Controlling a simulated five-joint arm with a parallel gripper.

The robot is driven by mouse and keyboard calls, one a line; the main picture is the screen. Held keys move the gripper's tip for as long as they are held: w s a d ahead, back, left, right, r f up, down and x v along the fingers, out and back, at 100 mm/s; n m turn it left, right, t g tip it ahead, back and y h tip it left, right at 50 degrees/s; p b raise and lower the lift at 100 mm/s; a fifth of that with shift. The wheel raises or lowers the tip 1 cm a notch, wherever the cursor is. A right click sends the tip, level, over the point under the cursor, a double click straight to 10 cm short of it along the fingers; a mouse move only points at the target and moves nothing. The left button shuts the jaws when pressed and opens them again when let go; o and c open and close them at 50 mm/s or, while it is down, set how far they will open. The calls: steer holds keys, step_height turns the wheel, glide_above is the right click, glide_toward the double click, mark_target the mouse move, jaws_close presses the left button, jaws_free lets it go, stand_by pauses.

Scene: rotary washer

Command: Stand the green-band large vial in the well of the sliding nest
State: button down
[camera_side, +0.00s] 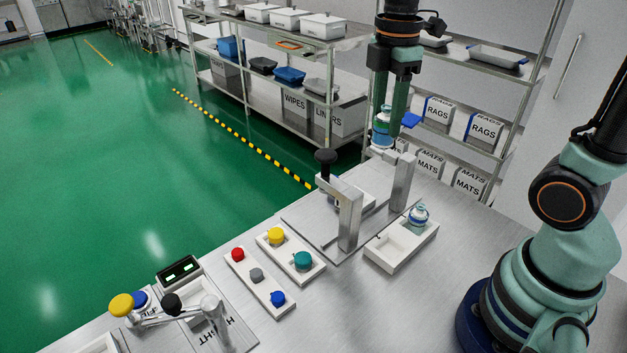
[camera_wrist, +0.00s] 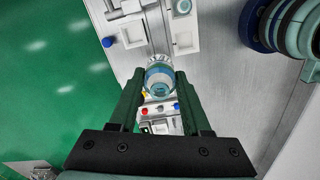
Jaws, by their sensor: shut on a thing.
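My gripper (camera_side: 383,112) is shut on a large clear vial (camera_side: 381,134) with a blue-green band. It holds the vial upright, high over the back of the bench. In the wrist view the vial (camera_wrist: 160,76) sits between the fingertips (camera_wrist: 160,82). A slide station with a flat metal plate (camera_side: 308,228), two grey posts (camera_side: 349,222) and a black knob (camera_side: 325,157) stands below. I cannot clearly make out the nest's well; the posts partly hide that area. The vial is apart from the station in height.
A white two-part tray (camera_side: 392,261) holds another vial (camera_side: 418,215) at its back; its front compartment is empty. White panels carry coloured buttons (camera_side: 303,260). A lever fixture (camera_side: 205,308) stands front left. A shelf unit (camera_side: 280,42) stands behind the bench.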

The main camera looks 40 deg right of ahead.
steer(key=w+d, duration=0.3)
steer(key=w, duration=0.4)
step_height(320, 180, down, 21)
steer(key=shift+s+r, duration=0.1)
steer(key=shift+r, duration=0.1)
steer(key=shift+f, duration=0.1)
steer(key=shift+c, duration=1.8)
jaws_free()
